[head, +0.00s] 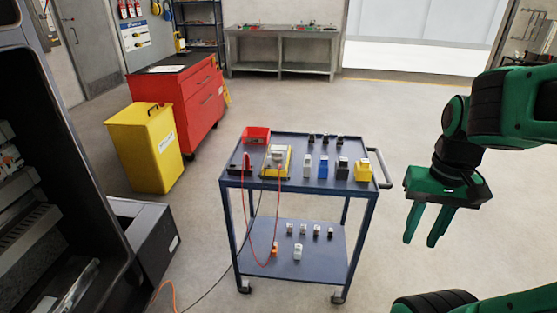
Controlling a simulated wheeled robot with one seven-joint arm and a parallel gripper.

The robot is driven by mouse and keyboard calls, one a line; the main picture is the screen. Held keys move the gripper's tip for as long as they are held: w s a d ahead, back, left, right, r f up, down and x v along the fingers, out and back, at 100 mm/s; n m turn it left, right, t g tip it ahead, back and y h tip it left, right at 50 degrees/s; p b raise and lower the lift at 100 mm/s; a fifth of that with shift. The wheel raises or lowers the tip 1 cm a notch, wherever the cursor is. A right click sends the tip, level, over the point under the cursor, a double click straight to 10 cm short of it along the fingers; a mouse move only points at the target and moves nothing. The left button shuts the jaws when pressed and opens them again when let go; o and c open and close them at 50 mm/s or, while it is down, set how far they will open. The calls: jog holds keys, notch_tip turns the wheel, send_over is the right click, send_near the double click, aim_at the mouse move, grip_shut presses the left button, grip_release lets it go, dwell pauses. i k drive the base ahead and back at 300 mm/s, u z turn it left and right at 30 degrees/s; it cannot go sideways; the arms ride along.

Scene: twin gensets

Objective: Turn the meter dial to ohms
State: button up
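The meter (275,161) looks like a yellow-edged unit with a pale face, lying on the top shelf of the blue cart (310,186), left of its middle. Its dial is too small to make out, so I cannot tell its setting. A red lead and a dark lead hang from the cart near it. My gripper (422,241) is at the right of the head view, pointing down, to the right of the cart and apart from it. Its two green fingers are spread with nothing between them.
A red tray (256,135) and several small blocks, one blue (323,167) and one yellow (362,170), share the cart top. A yellow bin (146,146) and red cabinet (180,98) stand left. A dark open enclosure (108,200) fills the near left. Floor right of the cart is clear.

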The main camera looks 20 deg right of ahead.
aim_at(277, 155)
jog(key=z, duration=0.35)
jog(key=k, duration=0.1)
jog(key=u, duration=0.7)
jog(key=i, duration=0.95)
jog(key=z, duration=0.55)
